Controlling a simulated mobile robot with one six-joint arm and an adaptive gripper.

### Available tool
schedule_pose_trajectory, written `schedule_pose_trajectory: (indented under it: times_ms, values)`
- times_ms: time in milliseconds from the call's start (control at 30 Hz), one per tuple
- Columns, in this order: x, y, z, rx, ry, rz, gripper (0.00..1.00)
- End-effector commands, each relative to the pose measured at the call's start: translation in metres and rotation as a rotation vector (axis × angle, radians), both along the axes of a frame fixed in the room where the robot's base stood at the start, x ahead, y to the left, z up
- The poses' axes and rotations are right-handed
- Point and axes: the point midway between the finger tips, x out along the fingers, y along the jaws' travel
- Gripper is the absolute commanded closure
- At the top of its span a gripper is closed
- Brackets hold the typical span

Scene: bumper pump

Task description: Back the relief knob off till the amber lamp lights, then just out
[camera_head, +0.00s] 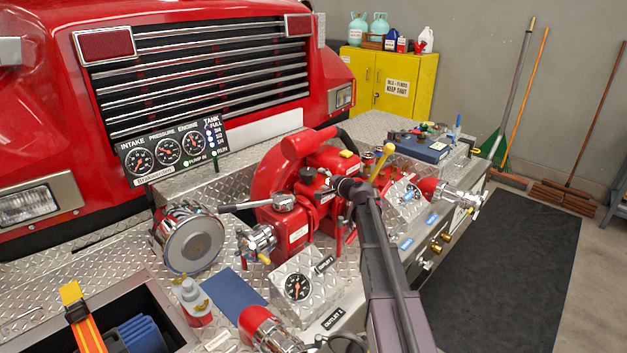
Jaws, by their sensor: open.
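My arm rises from the bottom edge, and its dark end with my gripper (338,184) is over the right side of the red pump (295,227). The gripper is open, with its fingers small and partly lost against dark pump parts. A dark round knob (308,175) sits on top of the pump, just left of the gripper; I cannot tell whether it is the relief knob, or whether the gripper touches anything. The gauge panel (172,150) behind shows green lamps at the bottom and blue tank lamps at right. I cannot make out a lit amber lamp.
A yellow-knobbed lever (384,158) stands just right of the gripper. A capped suction inlet (190,240), outlet gauge (298,287) and red outlet (265,328) crowd the left and front of the diamond-plate bumper (90,262). A dark floor mat (515,270) lies clear at right.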

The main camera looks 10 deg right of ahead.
Motion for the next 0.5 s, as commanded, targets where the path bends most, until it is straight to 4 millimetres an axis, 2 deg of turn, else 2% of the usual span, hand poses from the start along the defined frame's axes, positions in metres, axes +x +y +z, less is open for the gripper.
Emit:
schedule_pose_trajectory:
  times_ms: [33,200,500]
  values:
    - [0.01,0.003,-0.003,0.0,0.0,0.001,0.24]
    - [0.029,0.013,-0.007,0.001,0.001,0.001,0.24]
    - [0.043,0.019,-0.01,0.0,0.0,-0.001,0.24]
